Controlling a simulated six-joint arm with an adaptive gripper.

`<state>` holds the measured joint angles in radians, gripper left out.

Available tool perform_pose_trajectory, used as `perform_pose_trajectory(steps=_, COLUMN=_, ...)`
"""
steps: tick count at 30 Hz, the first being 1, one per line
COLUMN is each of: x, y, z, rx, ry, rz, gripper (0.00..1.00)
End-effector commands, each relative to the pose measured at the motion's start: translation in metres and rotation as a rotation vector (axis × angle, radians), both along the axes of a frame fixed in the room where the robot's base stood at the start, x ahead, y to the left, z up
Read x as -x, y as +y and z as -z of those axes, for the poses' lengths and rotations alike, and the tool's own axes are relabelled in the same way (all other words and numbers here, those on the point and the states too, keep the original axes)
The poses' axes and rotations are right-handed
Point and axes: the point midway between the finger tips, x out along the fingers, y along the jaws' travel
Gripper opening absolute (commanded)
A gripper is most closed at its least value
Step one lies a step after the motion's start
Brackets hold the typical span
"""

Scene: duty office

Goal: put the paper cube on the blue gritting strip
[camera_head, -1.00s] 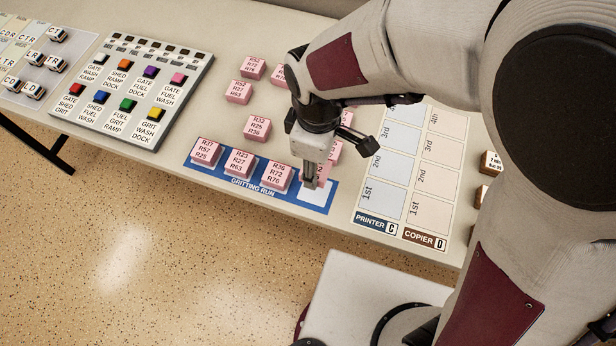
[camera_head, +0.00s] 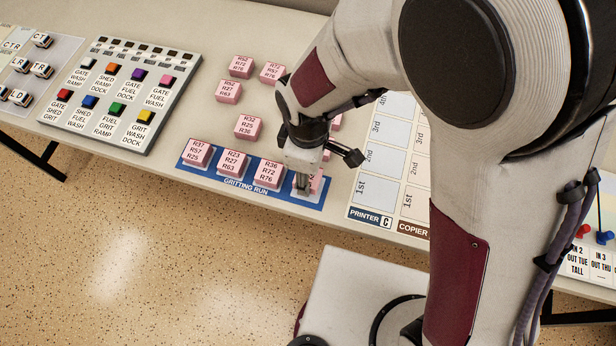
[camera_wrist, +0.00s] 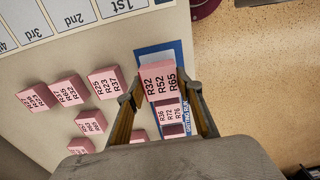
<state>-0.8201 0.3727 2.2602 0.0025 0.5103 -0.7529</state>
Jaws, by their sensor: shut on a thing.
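My gripper (camera_head: 303,187) is shut on a pink paper cube (camera_head: 317,182) over the right end slot of the blue gritting strip (camera_head: 246,187). In the wrist view the held cube (camera_wrist: 158,82) reads R32 R52 R65, between the two fingers. The cube is at or just above the strip; I cannot tell whether it touches. Three more pink cubes sit in a row on the strip: R37 R57 R25 (camera_head: 197,152), R23 R27 R63 (camera_head: 234,163) and R36 R72 R76 (camera_head: 269,173). My gripper partly hides the held cube in the head view.
Several loose pink cubes (camera_head: 248,127) lie behind the strip, one partly hidden by my wrist. A button panel (camera_head: 125,90) stands at left. The printer and copier board (camera_head: 375,190) lies right of the strip. The table's front edge is close to the strip.

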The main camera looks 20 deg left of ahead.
Motion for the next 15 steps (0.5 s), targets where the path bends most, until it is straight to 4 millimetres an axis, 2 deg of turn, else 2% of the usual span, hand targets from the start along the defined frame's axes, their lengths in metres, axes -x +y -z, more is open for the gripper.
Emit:
perform_pose_trajectory(steps=9, x=0.000, y=0.000, z=0.027, rx=0.001, ry=0.001, rz=0.000, gripper=0.10)
perform_pose_trajectory(steps=15, x=0.000, y=0.000, z=0.031, rx=0.000, ry=0.000, rz=0.000, gripper=0.10)
